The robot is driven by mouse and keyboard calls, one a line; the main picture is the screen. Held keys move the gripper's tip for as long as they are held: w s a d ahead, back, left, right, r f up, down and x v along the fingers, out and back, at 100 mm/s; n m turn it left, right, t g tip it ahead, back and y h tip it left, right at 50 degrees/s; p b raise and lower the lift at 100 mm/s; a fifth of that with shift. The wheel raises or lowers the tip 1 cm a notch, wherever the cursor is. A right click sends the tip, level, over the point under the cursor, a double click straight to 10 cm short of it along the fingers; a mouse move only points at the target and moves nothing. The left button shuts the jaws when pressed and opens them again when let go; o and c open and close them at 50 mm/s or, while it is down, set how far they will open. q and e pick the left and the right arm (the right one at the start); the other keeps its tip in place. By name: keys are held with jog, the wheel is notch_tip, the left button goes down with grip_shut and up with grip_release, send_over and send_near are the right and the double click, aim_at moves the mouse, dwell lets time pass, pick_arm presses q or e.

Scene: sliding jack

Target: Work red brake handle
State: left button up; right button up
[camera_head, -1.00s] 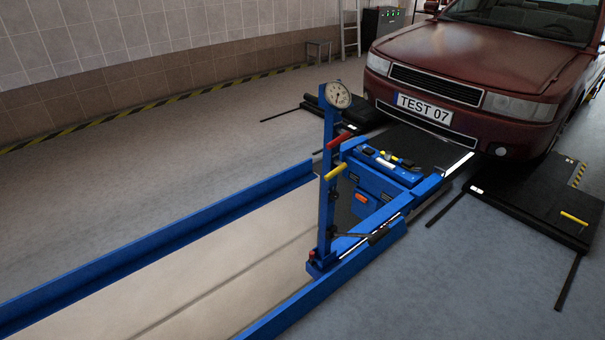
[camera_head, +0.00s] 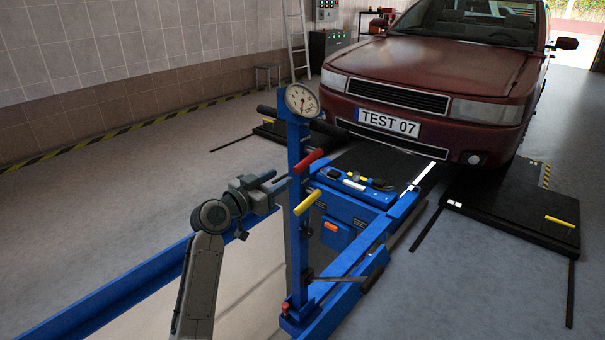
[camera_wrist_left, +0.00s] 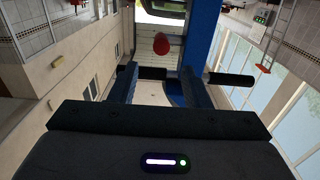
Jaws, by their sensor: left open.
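My right gripper is in neither view.
A yellow handle (camera_head: 307,203) sits below the red one on the post, and a round gauge (camera_head: 301,100) tops it. The blue jack body (camera_head: 352,222) and a blue rail (camera_head: 110,287) lie close by. A dark red car (camera_head: 430,75) stands behind.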

aim_at(295, 169)
pick_arm(q)
jog(key=x, duration=1)
jog(key=shift+w+d+f, duration=0.1)
jog(key=shift+w, duration=0.15)
grip_shut()
